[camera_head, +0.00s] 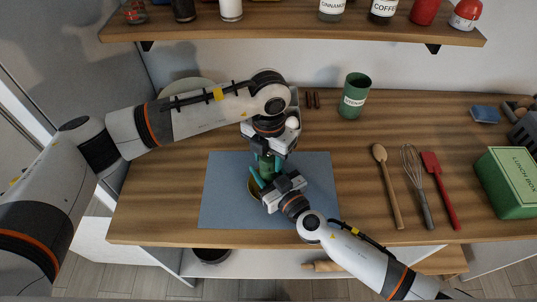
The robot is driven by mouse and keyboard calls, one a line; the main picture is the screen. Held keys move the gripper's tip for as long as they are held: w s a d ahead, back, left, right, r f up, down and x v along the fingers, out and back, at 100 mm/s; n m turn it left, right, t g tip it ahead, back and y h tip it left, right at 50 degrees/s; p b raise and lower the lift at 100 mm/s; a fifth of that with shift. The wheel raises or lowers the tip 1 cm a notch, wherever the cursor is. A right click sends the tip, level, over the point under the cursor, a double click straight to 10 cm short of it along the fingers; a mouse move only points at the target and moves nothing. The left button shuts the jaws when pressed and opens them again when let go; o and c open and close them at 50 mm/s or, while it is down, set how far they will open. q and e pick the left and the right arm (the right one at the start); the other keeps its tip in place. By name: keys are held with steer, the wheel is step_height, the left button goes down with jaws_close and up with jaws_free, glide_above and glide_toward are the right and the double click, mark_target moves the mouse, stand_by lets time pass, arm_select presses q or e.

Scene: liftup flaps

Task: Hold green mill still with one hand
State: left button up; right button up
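The green mill (265,164) is mostly hidden between my two grippers, over the blue-grey mat (312,186). My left gripper (270,158) reaches down from above at the mill's upper part. Its fingertips are largely covered, so I cannot tell whether they are closed on it. My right gripper (262,182) comes in from the lower right, close to the lower green part and over a brown bowl (254,194). Its fingers are also too hidden to read. Whether the mill touches the bowl cannot be seen.
A green utensil cup (354,97) stands behind to the right. A wooden spoon (388,185), whisk (416,185) and red spatula (439,188) lie right of the mat. A green lunch box (512,182) is at the far right. A shelf (290,27) with jars overhangs the back.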

arm_select(q)
steer(key=shift+m, duration=0.3)
steer(key=m, duration=0.3)
steer(key=shift+w, duration=0.1)
steer(key=m, duration=0.5)
steer(key=shift+a, duration=0.1)
steer(key=m, duration=0.3)
steer(key=shift+w+m, duration=0.1)
steer(key=shift+m, duration=0.2)
steer(key=shift+w+m, duration=0.1)
steer(key=shift+m, duration=1.9)
steer(key=o, duration=1)
